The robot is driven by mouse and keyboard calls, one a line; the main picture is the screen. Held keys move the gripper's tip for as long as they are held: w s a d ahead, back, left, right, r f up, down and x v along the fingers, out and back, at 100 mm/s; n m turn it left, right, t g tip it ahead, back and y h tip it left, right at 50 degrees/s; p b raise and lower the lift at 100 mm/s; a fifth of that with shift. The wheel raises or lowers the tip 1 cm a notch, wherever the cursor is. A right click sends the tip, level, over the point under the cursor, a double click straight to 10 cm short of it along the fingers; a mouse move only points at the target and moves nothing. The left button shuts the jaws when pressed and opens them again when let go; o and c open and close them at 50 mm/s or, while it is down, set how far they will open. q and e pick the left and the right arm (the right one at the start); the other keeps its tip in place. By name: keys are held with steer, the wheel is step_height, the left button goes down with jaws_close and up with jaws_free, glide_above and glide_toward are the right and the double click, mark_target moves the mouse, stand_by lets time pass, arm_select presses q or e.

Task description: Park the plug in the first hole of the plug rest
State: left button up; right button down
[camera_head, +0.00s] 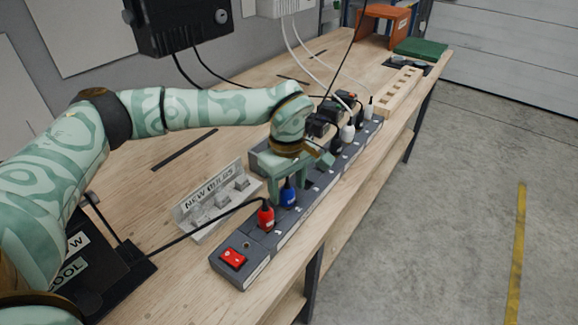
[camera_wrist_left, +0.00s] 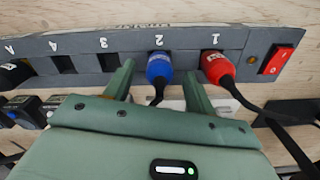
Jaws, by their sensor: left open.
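My left gripper (camera_head: 287,178) is open, its fingers reaching down on either side of the blue plug (camera_head: 289,194). In the left wrist view the blue plug (camera_wrist_left: 159,67) sits in socket 2 of the grey power strip (camera_wrist_left: 130,40), between the spread fingers (camera_wrist_left: 158,88). A red plug (camera_head: 266,219) with a black cord sits in socket 1, close to one finger. The plug rest appears to be the pale wooden block (camera_head: 386,103) with a row of holes at the far right of the bench. My right gripper is not in view.
A tilted "NEW BULBS" holder (camera_head: 205,210) stands left of the strip. A red switch (camera_head: 233,258) is at the strip's near end. Black and white plugs with cords (camera_head: 348,132) crowd its far end. A green block (camera_head: 421,48) and orange box (camera_head: 382,26) stand at the back.

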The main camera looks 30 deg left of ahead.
arm_select(q)
steer(key=shift+f, duration=1.45)
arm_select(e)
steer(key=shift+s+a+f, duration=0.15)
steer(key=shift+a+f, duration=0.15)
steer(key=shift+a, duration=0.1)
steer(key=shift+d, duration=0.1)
